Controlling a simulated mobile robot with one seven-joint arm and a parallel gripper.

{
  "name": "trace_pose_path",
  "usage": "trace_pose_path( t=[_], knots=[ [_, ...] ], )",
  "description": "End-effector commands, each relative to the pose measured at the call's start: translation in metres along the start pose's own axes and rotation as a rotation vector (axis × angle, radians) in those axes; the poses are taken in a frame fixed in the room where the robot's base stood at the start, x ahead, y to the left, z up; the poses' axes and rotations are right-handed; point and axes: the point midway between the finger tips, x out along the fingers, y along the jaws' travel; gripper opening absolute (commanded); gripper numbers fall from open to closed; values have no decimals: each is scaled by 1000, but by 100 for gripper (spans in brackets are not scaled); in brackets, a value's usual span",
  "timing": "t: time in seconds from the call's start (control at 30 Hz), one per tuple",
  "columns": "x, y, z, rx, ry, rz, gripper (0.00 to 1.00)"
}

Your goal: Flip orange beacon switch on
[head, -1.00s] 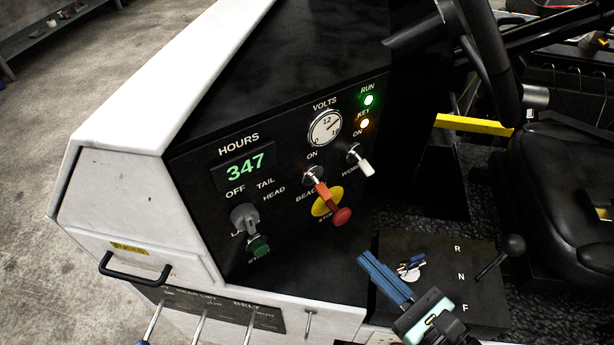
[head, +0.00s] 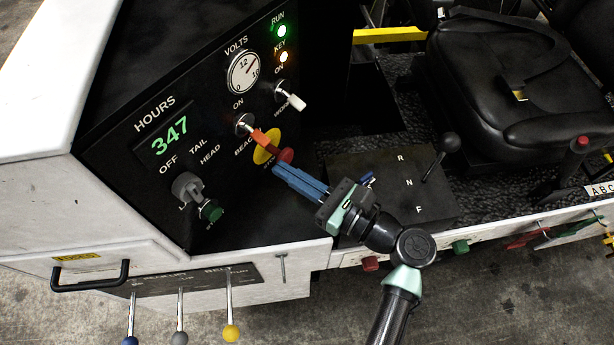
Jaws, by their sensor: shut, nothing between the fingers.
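The orange beacon switch (head: 262,136) is a toggle on the black dash panel (head: 110,120), below the "ON" mark and beside the "BEACON" lettering. Its orange lever slants down and to the right from a metal collar. My gripper (head: 278,170) has blue fingers, shut and empty. The fingertips are just below and right of the lever, overlapping the red stop button (head: 285,155) in the picture. I cannot tell whether they touch it. The yellow plate (head: 263,153) behind the button is partly hidden.
A white-tipped work switch (head: 295,101) is up and right of the beacon switch. A grey rotary knob (head: 188,187) and green button (head: 211,210) are to the left. A gear lever (head: 441,155) and black seat (head: 500,85) are right. Levers with coloured knobs stand below.

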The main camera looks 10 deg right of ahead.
Motion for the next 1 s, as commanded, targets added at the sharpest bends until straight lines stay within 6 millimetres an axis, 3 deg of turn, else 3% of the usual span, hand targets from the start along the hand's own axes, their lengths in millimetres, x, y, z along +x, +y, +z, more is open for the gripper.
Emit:
trace_pose_path(
  t=[0.2, 0.3, 0.47, 1.0],
  knots=[
    [47, 0, 1, -2, 0, 3, 0],
    [36, -1, 22, -4, 0, -3, 0],
    [31, -1, 35, -3, 0, -3, 0],
    [29, 0, 39, -1, 4, -1, 0]
  ],
)
